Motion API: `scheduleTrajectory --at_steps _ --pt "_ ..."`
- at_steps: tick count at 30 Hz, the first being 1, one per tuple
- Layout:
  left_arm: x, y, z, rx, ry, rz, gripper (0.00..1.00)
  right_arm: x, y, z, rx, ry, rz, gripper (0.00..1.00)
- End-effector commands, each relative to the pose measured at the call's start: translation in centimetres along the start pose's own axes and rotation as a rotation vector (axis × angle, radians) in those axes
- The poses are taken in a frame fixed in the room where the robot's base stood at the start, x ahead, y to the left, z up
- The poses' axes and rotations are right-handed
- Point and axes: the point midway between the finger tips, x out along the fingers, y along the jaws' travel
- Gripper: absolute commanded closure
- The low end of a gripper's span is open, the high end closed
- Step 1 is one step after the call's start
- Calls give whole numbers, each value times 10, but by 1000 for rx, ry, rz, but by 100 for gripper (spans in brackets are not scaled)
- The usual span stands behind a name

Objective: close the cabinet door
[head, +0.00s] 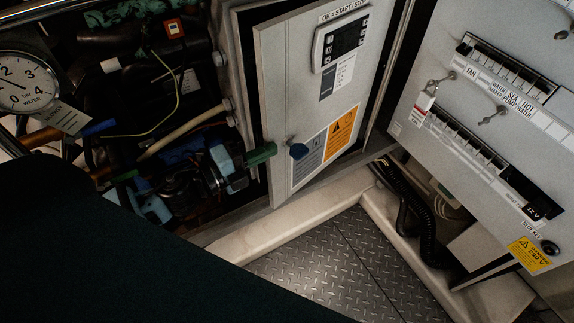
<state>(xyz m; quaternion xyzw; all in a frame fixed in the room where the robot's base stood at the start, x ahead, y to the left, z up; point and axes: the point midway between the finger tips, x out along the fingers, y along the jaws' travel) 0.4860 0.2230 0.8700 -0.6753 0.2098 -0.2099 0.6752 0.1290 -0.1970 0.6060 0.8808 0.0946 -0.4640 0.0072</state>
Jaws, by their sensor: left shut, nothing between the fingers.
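The cabinet door (290,85) is a pale grey panel in the upper middle of the head view. It stands ajar at an angle, with a dark gap along its right side. My left gripper (268,152) has green fingers and is shut and empty. Its tips overlap the door's left edge, just left of the knob; whether they touch it I cannot tell. My right gripper is not in view.
Pipes, cables and a round gauge (28,82) crowd the left. A pale frame beam (290,218) borders the clear tread-plate floor (335,265).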

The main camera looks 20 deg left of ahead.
Motion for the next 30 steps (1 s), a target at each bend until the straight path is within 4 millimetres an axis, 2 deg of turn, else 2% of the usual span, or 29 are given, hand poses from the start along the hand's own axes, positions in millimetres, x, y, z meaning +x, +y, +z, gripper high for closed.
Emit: scheduleTrajectory --at_steps 6,12,18,30 --pt "-6 2 31 -1 9 2 100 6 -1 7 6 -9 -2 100" --pt "-8 1 47 0 9 1 100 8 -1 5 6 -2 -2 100" --pt "-9 0 54 -1 10 0 100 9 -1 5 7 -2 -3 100" --pt "-9 0 56 0 9 -1 100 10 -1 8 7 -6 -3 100"
